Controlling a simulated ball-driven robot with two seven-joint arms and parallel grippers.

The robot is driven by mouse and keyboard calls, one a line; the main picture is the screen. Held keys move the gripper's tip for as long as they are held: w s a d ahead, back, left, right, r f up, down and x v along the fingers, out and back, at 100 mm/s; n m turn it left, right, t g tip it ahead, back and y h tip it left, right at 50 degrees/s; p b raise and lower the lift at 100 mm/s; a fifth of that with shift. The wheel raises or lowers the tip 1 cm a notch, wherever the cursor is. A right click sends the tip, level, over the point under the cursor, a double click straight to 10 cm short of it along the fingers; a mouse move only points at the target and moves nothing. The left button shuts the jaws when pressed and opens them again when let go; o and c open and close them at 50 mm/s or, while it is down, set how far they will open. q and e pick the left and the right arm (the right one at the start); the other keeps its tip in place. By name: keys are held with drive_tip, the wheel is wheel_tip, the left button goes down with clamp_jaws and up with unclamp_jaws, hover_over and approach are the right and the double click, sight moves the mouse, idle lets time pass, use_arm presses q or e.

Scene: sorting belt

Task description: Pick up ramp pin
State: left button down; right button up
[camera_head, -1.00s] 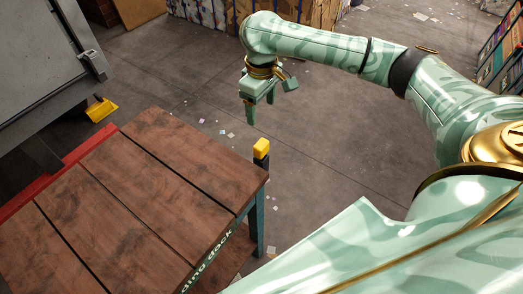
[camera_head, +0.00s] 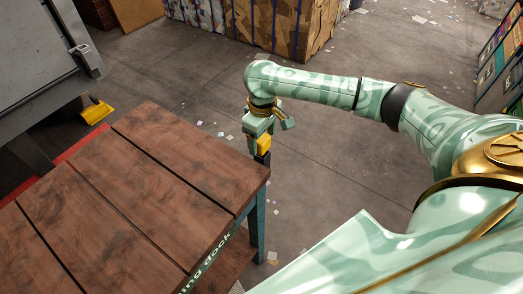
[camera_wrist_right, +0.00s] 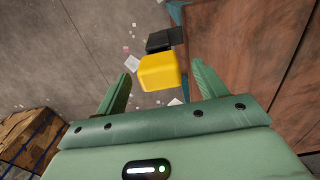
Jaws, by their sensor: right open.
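The ramp pin, a yellow block-shaped head (camera_head: 264,143) on a dark part, stands at the right corner of the wooden loading dock table. In the right wrist view its yellow head (camera_wrist_right: 159,72) shows between the two green fingers, with the dark part beyond it. My right gripper (camera_head: 259,142) is open and points down over the yellow head, its fingers either side of it. It also shows in the right wrist view (camera_wrist_right: 165,82), where I see gaps between the head and both fingers. My left gripper is out of view.
The wooden dock table (camera_head: 165,185) fills the lower left, its edge close to the pin. A yellow wedge-like piece (camera_head: 97,112) lies by a grey metal structure (camera_head: 35,75). Strapped cardboard bales (camera_head: 270,22) stand at the back. Grey floor with paper scraps is otherwise open.

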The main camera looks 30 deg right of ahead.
drive_tip(key=shift+f, duration=0.7)
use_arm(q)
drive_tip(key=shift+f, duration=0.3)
use_arm(e)
drive_tip(key=shift+r, duration=0.1)
drive_tip(key=c, duration=1.3)
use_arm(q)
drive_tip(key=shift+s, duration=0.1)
use_arm(e)
drive_tip(key=shift+o, duration=0.2)
drive_tip(key=shift+r, duration=0.15)
